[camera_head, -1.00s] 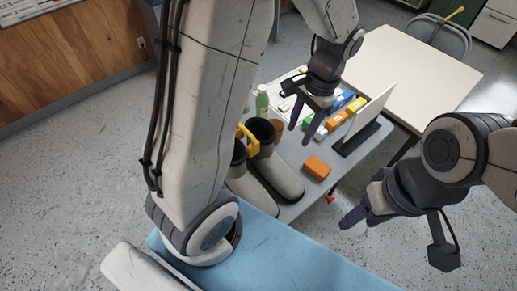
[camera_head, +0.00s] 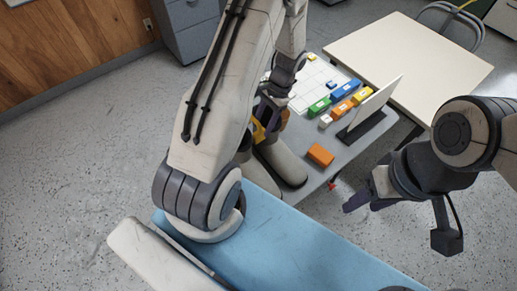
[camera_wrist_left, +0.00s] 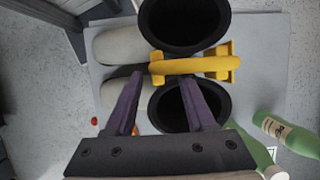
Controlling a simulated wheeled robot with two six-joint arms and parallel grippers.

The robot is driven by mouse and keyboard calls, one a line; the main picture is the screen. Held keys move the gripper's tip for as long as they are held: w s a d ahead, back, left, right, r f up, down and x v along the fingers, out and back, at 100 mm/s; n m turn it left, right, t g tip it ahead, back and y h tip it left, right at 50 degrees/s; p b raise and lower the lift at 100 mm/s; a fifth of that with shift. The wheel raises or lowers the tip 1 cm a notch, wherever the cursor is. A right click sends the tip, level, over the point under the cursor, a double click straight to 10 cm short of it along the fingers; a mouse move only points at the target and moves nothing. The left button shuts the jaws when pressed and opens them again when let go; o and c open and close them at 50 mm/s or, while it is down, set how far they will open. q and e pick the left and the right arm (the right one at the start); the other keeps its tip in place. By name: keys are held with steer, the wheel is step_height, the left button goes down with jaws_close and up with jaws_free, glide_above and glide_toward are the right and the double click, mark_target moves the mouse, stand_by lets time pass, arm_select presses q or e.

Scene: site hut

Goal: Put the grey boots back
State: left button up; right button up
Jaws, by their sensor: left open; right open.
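The pair of grey boots (camera_head: 282,163) with dark openings stands on the grey table, partly hidden behind my left arm in the head view. In the left wrist view I look down into the boots (camera_wrist_left: 183,25); their pale toes point left. A yellow clip or handle (camera_wrist_left: 190,65) spans the two boots near their tops and shows a little in the head view (camera_head: 258,131). My left gripper (camera_wrist_left: 158,82) is open above the boots, its purple fingers near the yellow clip; I cannot tell whether they touch. My right gripper (camera_head: 357,202) is open and empty, off the table's near right edge.
On the grey table (camera_head: 308,188) are an orange block (camera_head: 320,155), several coloured blocks (camera_head: 342,94), a white gridded sheet (camera_head: 312,78) and an upright white panel (camera_head: 376,106). Green bottles (camera_wrist_left: 284,133) lie close by the boots. A cream table (camera_head: 410,65) behind is clear.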

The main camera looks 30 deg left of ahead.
mark_target(262, 130)
arm_select(q)
steer(key=x, duration=0.3)
steer(key=shift+s+d+p, duration=0.1)
steer(key=shift+s+p, duration=0.05)
steer(key=shift+p, duration=0.15)
jaws_close()
stand_by(1.2)
